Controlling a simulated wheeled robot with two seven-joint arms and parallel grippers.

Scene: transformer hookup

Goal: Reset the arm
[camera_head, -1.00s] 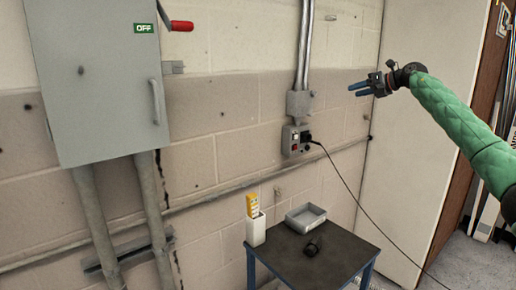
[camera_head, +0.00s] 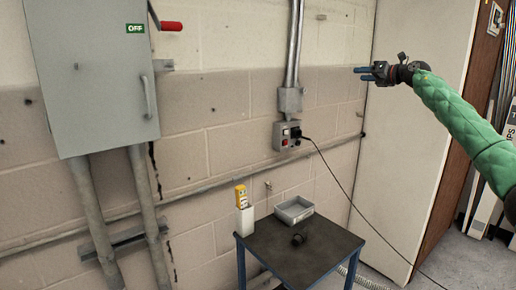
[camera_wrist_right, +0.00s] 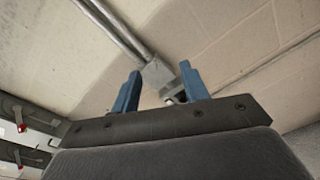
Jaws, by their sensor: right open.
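My right arm comes in from the right in the head view, in a green sleeve. Its gripper (camera_head: 364,73) has blue fingers pointing left, raised in front of the wall and the pale panel. In the right wrist view the two blue fingers (camera_wrist_right: 160,90) stand apart with nothing between them. A conduit and its grey box (camera_wrist_right: 157,73) show beyond them. My left gripper is not in the head view.
A dark table (camera_head: 320,245) holds a grey tray (camera_head: 294,211), a small black object (camera_head: 298,239) and a white holder (camera_head: 244,221) with a yellow device (camera_head: 241,195). A grey cabinet (camera_head: 90,80) and an outlet box (camera_head: 286,136) with a plugged-in black cable (camera_head: 345,190) are on the wall.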

